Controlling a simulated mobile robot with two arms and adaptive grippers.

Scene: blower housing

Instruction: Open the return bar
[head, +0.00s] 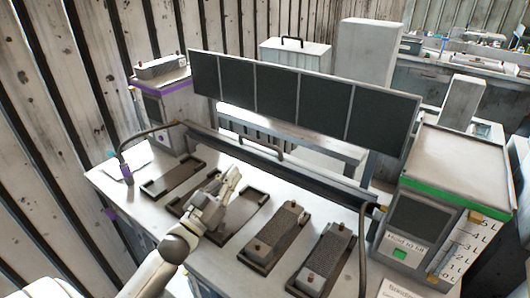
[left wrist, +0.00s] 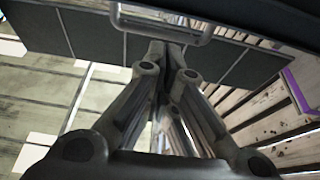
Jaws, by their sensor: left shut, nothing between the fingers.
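The return bar appears to be the long dark bar (head: 310,172) along the back of the white worktop, below the dark panelled screen. A thin U-shaped handle (head: 262,148) stands at it, left of the middle. A grey handle (left wrist: 165,32) also shows at the top of the left wrist view, just beyond the fingertips. My left gripper (head: 233,174) is shut and empty, over the trays and in front of the handle. In the left wrist view its fingers (left wrist: 166,52) meet near the handle; I cannot tell whether they touch it. My right gripper is not in view.
Several dark trays (head: 172,180) line the worktop (head: 118,182); two on the right hold dark blocks (head: 276,232). Curved tubes rise at the left (head: 150,131) and right (head: 363,245). The dark panelled screen (head: 318,103) stands behind. A green-banded machine (head: 460,165) stands right.

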